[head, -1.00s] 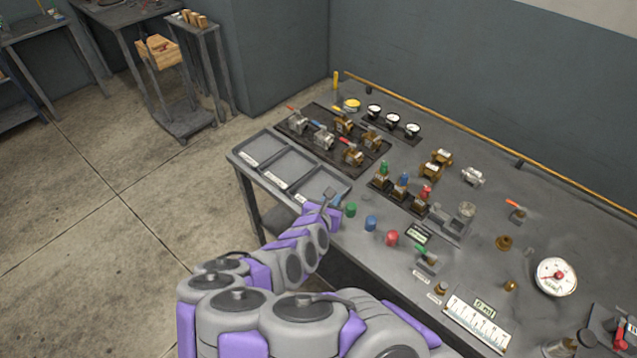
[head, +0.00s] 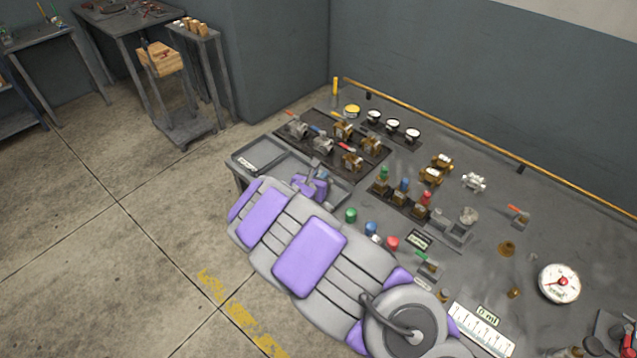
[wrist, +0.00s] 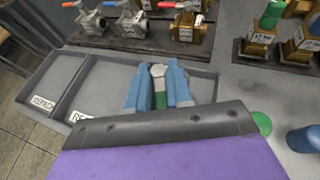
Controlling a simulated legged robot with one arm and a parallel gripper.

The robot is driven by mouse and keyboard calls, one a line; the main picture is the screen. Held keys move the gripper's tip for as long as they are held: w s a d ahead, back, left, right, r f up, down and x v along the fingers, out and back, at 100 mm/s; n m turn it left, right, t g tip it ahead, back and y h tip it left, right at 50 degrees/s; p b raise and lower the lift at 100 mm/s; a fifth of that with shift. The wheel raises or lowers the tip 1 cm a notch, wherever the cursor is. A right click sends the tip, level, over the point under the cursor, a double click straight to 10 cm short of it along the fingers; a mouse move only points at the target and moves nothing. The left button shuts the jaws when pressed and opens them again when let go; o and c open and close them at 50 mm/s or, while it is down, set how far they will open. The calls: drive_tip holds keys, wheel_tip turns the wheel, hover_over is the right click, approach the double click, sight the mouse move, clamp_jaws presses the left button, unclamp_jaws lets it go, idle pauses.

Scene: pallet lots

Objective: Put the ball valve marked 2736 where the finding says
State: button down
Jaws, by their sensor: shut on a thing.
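My gripper (wrist: 158,85) has blue fingers and is shut on a small silver and green piece (wrist: 158,72), over the grey sorting tray (wrist: 205,73). Most of the piece is hidden between the fingers, and I cannot read a mark on it. The tray has compartments with white labels; the left one reads "REPACK" (wrist: 42,104), and the label nearer the gripper (wrist: 80,117) is partly hidden. In the head view my arm covers much of the tray (head: 235,158). Several ball valves with coloured levers stand on a dark board (head: 293,147) behind it; their tags are too small to read.
Green (head: 350,215), blue (head: 371,228) and red (head: 392,243) caps lie right of the tray. A valve with a green lever (head: 428,262), a round gauge (head: 559,283) and a scale plate (head: 482,328) are on the bench. Valves with coloured knobs (head: 403,198) stand behind the caps.

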drive_tip(key=shift+w+a, duration=0.25)
drive_tip(key=shift+a, duration=0.15)
wheel_tip(320, 180, down, 4)
drive_tip(key=shift+w+a+r+b, duration=0.1)
drive_tip(key=shift+r+b, duration=0.1)
drive_tip(key=shift+b, duration=0.45)
drive_tip(key=shift+f, duration=0.15)
drive_tip(key=shift+d, duration=0.3)
drive_tip(key=c, duration=1)
unclamp_jaws()
drive_tip(key=shift+a, duration=0.2)
drive_tip(key=p+v, duration=0.2)
drive_tip(key=v, duration=1)
